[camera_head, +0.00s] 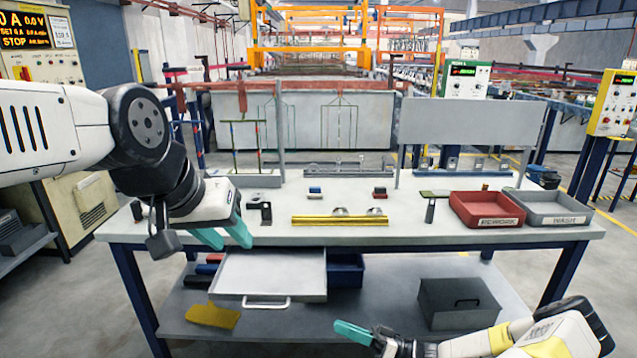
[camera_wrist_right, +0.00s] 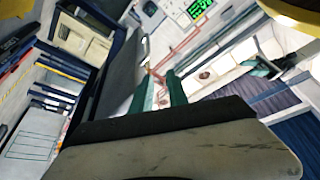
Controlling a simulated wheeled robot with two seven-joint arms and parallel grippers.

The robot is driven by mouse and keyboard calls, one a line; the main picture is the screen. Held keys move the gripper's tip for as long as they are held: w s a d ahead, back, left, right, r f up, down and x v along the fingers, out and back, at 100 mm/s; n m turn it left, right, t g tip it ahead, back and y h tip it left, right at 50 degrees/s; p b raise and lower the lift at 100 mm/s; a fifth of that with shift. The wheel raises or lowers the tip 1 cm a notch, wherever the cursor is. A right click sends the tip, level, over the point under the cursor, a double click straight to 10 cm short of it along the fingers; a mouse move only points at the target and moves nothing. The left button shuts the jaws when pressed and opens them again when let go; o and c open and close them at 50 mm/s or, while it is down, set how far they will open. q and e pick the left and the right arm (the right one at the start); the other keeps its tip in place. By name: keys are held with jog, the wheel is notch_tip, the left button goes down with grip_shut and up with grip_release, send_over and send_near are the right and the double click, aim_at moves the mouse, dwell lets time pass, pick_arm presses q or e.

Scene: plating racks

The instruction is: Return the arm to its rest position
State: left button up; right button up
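My left arm comes in from the left over the bench. Its gripper (camera_head: 225,238) points down at the bench's front left edge, with its two teal fingers apart and nothing seen between them. My right gripper (camera_head: 352,333) is low at the bottom of the head view, in front of the lower shelf and pointing left. In the right wrist view its teal fingers (camera_wrist_right: 160,92) have a narrow gap with background showing through and hold nothing. In the head view its fingers overlap.
The bench (camera_head: 400,236) carries a yellow bar (camera_head: 340,220), a red rework tray (camera_head: 487,210) and a grey wash tray (camera_head: 552,208). A black clamp-like part (camera_head: 262,210) stands close to my left gripper. Below are an open drawer (camera_head: 268,275) and a dark box (camera_head: 458,302).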

jog(key=s+d+r+m+h, duration=0.2)
jog(key=s+r+h, duration=0.2)
jog(key=r, duration=0.8)
jog(key=s+d+r+m+t+h, duration=0.1)
jog(key=s+d+r+m+h, duration=0.2)
jog(key=r, duration=1)
jog(key=s+d+r+m+h, duration=0.2)
jog(key=s+r+h, duration=0.5)
jog(key=r+h, duration=0.4)
notch_tip(320, 180, up, 2)
jog(key=shift+d+r+m+h, duration=0.2)
jog(key=shift+d+m+h, duration=0.1)
jog(key=shift+d+h, duration=0.1)
jog(key=shift+w+a, duration=0.1)
jog(key=shift+a, duration=0.05)
